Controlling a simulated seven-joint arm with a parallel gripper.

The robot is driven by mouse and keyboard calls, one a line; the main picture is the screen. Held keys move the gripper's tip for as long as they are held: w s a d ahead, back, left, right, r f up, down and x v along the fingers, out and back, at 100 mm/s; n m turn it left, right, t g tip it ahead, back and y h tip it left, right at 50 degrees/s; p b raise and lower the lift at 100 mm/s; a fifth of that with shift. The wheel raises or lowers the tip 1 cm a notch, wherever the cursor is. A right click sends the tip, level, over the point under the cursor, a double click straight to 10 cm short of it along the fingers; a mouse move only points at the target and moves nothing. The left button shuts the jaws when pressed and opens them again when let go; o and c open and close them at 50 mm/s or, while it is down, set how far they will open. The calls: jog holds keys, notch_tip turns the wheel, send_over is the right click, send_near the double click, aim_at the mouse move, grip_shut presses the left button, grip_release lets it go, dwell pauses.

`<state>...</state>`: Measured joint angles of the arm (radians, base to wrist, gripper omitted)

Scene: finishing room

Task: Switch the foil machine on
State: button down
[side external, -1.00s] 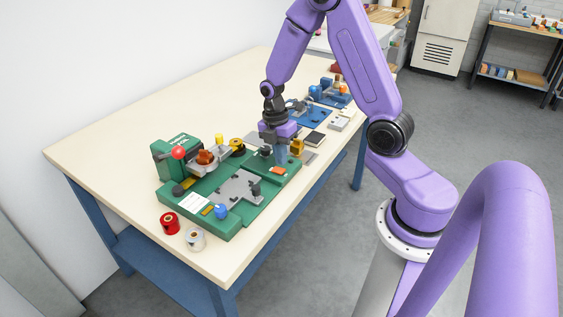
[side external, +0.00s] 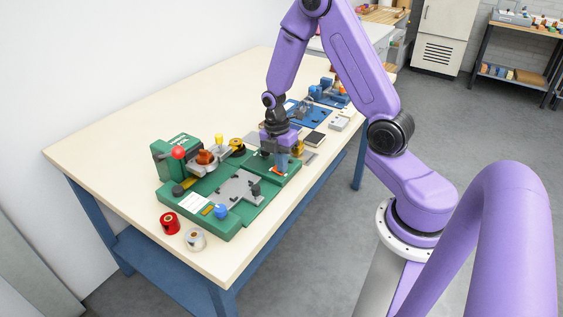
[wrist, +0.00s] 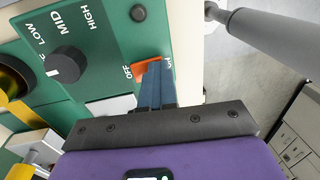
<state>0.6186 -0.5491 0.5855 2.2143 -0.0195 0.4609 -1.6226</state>
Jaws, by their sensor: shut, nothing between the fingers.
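The foil machine is a green unit (side external: 262,213) on the table with a raised head at its back left. Its orange switch (wrist: 147,65) sits in the green panel (wrist: 100,20), with OFF printed beside one end and ON, partly covered, near the other. My gripper (wrist: 158,66) is shut and empty, its blue fingertips at the ON-side end of the switch and hiding part of it. They look at or very near contact; I cannot tell if they press. In the side view my gripper (side external: 283,170) points down over the switch at the machine's right end.
A black knob (wrist: 66,66) with LOW, MID and HIGH marks and a dark round button (wrist: 138,13) share the panel. Red (side external: 170,223) and silver (side external: 195,239) rolls stand at the near left. A blue machine (side external: 310,116) is farther back. The table's left side is clear.

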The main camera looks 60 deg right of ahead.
jog(key=shift+w+r, duration=0.15)
jog(key=shift+w, duration=0.65)
notch_tip(320, 180, up, 14)
jog(key=s, duration=0.1)
jog(key=shift+s, duration=0.4)
dwell(0.4)
jog(key=s+a+r+m, duration=0.1)
jog(key=s+a+m, duration=0.1)
jog(key=s+a, duration=0.5)
jog(key=s+a+r+m+t, duration=0.1)
jog(key=s+a+m, duration=0.2)
jog(key=s+a, duration=0.5)
jog(key=s, duration=0.6)
jog(key=shift+s+t, duration=0.3)
jog(key=shift+s, duration=0.1)
